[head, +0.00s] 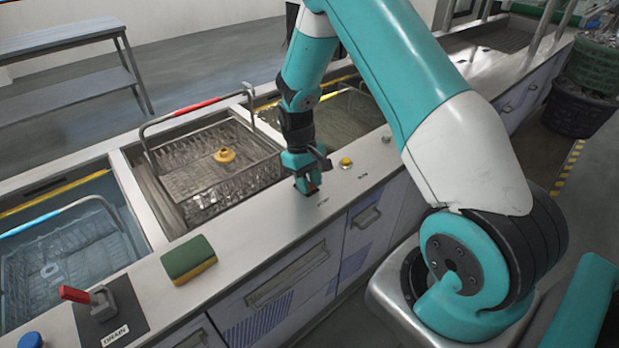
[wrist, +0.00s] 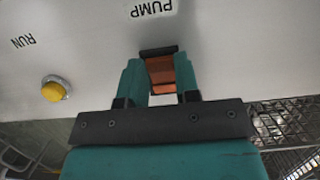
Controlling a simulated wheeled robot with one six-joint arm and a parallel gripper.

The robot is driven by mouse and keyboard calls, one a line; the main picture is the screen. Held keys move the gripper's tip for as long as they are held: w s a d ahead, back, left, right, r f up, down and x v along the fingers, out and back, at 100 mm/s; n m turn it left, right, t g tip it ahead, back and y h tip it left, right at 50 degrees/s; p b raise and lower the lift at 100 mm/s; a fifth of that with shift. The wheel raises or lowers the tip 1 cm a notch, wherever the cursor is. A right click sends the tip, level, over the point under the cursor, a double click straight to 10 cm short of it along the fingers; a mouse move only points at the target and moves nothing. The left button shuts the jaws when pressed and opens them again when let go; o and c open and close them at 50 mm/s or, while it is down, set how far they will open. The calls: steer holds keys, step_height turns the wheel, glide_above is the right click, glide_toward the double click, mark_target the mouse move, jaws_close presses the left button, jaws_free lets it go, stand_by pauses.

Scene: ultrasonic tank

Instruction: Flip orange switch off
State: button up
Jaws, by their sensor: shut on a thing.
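The orange rocker switch (wrist: 161,73) sits in a dark frame on the pale counter, by the printed word PUMP in the wrist view. My gripper (wrist: 160,80) is right over it, with one finger on each side of the orange rocker, shut on it. In the head view my gripper (head: 306,184) points down at the counter, and only a small orange-red bit of the switch (head: 311,189) shows beneath it. The fingers hide much of the switch there, and I cannot tell its position.
A yellow button (wrist: 54,90) marked RUN stands beside the switch. A wire basket (head: 215,165) with a red handle is in the tank behind. A sponge (head: 188,259) and a red-handled drain lever (head: 88,298) are on the counter to the left.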

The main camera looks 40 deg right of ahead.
steer(key=o, duration=0.9)
steer(key=b+v, duration=0.2)
steer(key=v, duration=1.5)
steer(key=shift+d+r, duration=0.1)
steer(key=shift+r, duration=0.15)
steer(key=s+a+r+n+t+y, duration=0.1)
steer(key=s+a+r+n, duration=0.15)
steer(key=s+a, duration=0.4)
steer(key=s+a+r+n+t+y, duration=0.1)
steer(key=s+a+r+n+t, duration=0.1)
steer(key=s+a+r, duration=0.45)
steer(key=s+a, duration=0.3)
steer(key=s, duration=0.1)
steer(key=s+a+f+n+y, duration=0.1)
steer(key=s+a, duration=0.2)
steer(key=s, duration=0.2)
steer(key=s+a+n+y, duration=0.1)
steer(key=s+a, duration=0.2)
steer(key=s, duration=0.1)
steer(key=shift+s+a+f, duration=0.2)
steer(key=shift+a, duration=0.05)
